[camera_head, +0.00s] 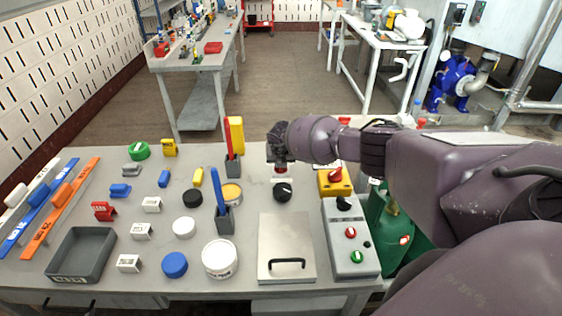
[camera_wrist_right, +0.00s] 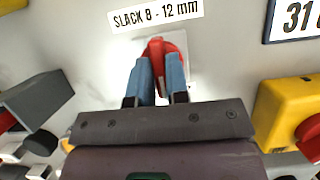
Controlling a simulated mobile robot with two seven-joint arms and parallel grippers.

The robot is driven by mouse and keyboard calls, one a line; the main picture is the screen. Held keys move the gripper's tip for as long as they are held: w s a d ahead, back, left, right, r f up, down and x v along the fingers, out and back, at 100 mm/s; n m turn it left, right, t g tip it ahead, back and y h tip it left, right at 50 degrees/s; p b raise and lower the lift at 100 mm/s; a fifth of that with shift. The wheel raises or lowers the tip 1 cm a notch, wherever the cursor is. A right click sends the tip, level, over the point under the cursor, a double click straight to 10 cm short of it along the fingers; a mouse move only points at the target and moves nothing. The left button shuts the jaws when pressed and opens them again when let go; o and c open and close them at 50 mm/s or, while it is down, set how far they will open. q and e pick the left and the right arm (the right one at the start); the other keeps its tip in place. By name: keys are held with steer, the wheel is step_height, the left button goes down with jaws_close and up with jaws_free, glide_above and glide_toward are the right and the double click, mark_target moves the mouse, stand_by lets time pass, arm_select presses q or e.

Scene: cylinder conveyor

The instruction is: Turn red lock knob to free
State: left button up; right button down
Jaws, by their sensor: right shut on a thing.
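The red lock knob (camera_wrist_right: 157,46) is between my right gripper's two blue fingers (camera_wrist_right: 160,76) in the right wrist view. The fingers are shut on it from both sides. It sits on a pale plate, below a label reading "SLACK 8 - 12 mm". In the head view my right gripper (camera_head: 281,162) reaches down over the table, and only a little red of the knob (camera_head: 281,168) shows under it. The knob's lower part and any lock or free marks are hidden. My left gripper is not in view.
A yellow box with a red knob (camera_head: 335,180) stands just right of the gripper, and a black knob (camera_head: 283,191) just in front. A grey control box (camera_head: 350,240) and metal lid (camera_head: 285,235) lie nearer.

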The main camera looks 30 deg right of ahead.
steer(key=c, duration=1.2)
jaws_free()
steer(key=shift+o, duration=0.4)
steer(key=p+v, duration=0.2)
steer(key=v, duration=0.8)
steer(key=shift+r+p, duration=0.3)
steer(key=shift+r, duration=0.05)
steer(key=shift+s+a, duration=0.1)
steer(key=shift+s, duration=0.1)
